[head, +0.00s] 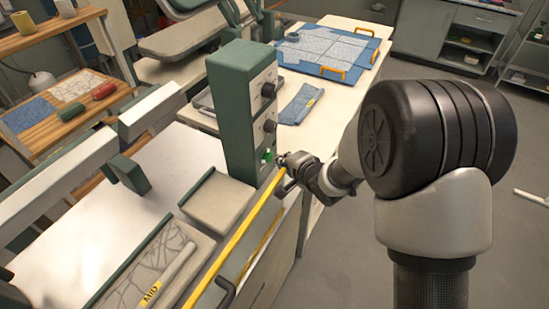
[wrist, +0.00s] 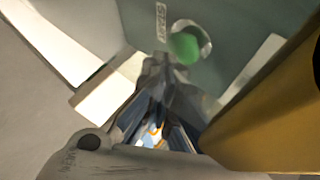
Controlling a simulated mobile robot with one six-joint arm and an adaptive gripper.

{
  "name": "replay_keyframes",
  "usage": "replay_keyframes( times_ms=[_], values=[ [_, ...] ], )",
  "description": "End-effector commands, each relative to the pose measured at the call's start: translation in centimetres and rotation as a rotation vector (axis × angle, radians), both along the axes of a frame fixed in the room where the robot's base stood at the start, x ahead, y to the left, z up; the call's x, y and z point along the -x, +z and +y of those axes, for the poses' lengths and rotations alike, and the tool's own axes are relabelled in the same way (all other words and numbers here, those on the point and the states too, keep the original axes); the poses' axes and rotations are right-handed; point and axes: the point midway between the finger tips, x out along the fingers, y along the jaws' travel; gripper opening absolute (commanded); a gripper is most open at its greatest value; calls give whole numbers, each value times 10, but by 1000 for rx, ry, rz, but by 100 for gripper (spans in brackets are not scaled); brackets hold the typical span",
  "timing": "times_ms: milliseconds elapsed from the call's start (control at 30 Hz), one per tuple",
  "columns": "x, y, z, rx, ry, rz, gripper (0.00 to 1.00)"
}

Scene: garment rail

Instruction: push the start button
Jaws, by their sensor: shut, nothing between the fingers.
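The start button is a small green button (head: 268,154) low on the front panel of a green control box (head: 232,105). In the wrist view the green button (wrist: 186,46) shows near the top, with a pale ring around its right side and a small label to its left. My gripper (head: 286,163) is shut and empty, just right of the button in the head view. In the wrist view the blurred fingertips (wrist: 165,65) end just below the button. I cannot tell whether they touch it.
A yellow bar (head: 240,237) runs along the machine's front edge below my gripper; a yellow part (wrist: 260,120) is close at right in the wrist view. Two black knobs (head: 269,90) sit above the button. A table with a blue mat (head: 290,55) stands behind.

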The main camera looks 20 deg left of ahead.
Motion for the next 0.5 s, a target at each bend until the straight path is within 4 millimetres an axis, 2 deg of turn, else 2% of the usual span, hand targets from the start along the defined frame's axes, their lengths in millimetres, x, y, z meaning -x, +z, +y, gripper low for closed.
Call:
replay_keyframes(
  times_ms=[33,500],
  values=[
    [-2,12,12,-33,4,-14,0],
    [-2,15,4,-32,4,-17,0]
  ],
)
